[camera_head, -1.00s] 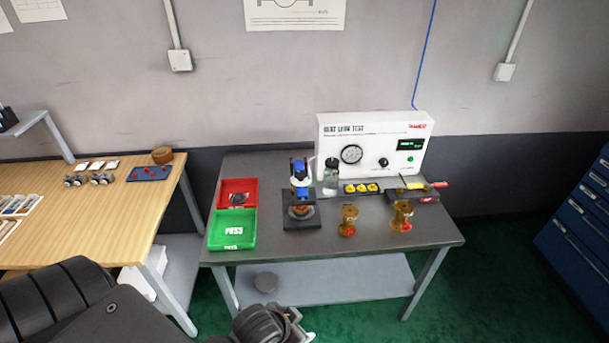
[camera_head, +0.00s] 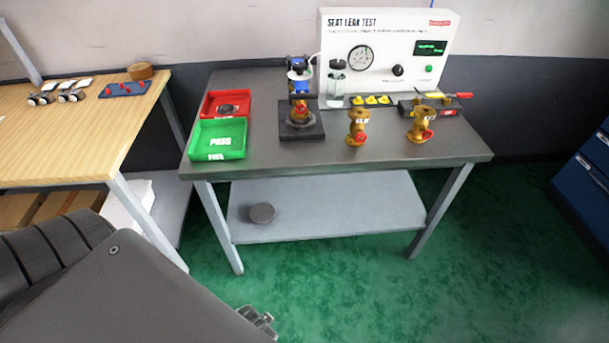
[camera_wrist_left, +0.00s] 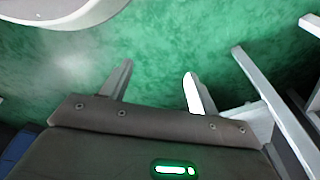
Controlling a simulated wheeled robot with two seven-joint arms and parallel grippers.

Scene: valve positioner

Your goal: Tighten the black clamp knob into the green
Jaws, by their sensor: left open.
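The clamp fixture (camera_head: 301,131) stands on the grey bench in the head view, with a dark base, a brass-coloured part in it and a blue and black clamp head (camera_head: 299,70) on top. The black clamp knob and any green mark on it are too small to make out. My left gripper shows at the bottom edge of the head view (camera_head: 260,322), well below and in front of the bench. In the left wrist view its two fingers (camera_wrist_left: 158,86) are apart with nothing between them, over green floor. My right gripper is not in view.
The seat leak test box (camera_head: 385,55) with gauge and black dial stands behind. Two brass valves (camera_head: 357,128) (camera_head: 420,125) stand right of the fixture. Red (camera_head: 226,104) and green (camera_head: 217,139) trays lie left. A wooden table (camera_head: 70,140) is further left. The bench's front edge (camera_head: 340,171) is clear.

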